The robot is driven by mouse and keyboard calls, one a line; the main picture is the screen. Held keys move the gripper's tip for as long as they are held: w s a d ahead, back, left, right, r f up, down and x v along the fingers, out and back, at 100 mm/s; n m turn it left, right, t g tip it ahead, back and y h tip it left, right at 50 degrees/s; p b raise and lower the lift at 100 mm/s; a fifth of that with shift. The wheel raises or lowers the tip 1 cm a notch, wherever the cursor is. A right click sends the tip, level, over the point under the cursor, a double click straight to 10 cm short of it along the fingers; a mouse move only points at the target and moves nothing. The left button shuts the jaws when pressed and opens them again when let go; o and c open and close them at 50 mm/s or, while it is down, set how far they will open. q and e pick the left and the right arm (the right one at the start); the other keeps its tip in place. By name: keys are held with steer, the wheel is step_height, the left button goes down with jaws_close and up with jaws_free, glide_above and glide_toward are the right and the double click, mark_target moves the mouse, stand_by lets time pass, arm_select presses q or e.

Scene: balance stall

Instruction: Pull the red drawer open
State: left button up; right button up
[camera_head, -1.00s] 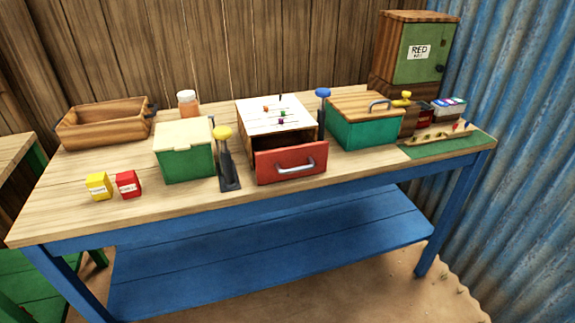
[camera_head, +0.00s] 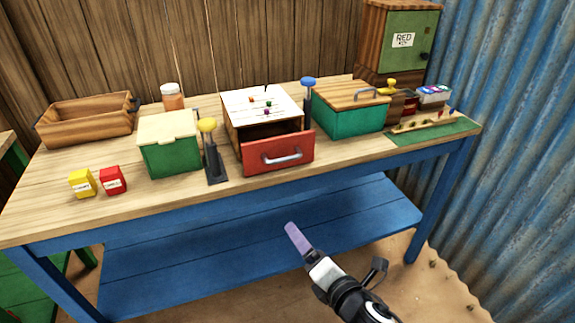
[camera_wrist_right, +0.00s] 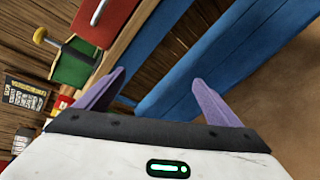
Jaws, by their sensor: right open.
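The red drawer (camera_head: 278,153) sticks out a little from its white-topped wooden box (camera_head: 262,103) on the table, with a dark gap behind its front. Its silver handle (camera_head: 281,158) is on the front. In the right wrist view the red drawer front (camera_wrist_right: 103,20) is at the top left, with the handle (camera_wrist_right: 97,12) partly cut off. My right gripper (camera_head: 292,238) is in front of the table and below the drawer, apart from it. In the wrist view its purple fingers (camera_wrist_right: 155,95) are spread with nothing between them. My left gripper is not in view.
A yellow-knobbed lever (camera_head: 211,150) and a green box (camera_head: 170,145) stand left of the drawer. A blue-knobbed lever (camera_head: 308,84) and a green chest (camera_head: 350,118) stand to its right. The blue lower shelf (camera_head: 200,250) lies below the tabletop.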

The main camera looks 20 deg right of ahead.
steer(key=w+d+r+n+t, duration=0.1)
steer(key=w+r+n+t, duration=0.15)
steer(key=r+n, duration=0.35)
steer(key=w+r+n+t, duration=0.1)
steer(key=w+r+n, duration=0.3)
steer(key=r+n, duration=0.15)
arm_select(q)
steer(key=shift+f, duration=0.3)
arm_select(e)
glide_toward(268, 147)
steer(key=shift+h, duration=0.3)
steer(key=w+d+f, duration=0.1)
steer(key=w+d, duration=0.1)
steer(key=w, duration=0.1)
steer(key=w+d+f, duration=0.1)
steer(key=shift+w+f, duration=0.3)
steer(key=shift+w, duration=0.05)
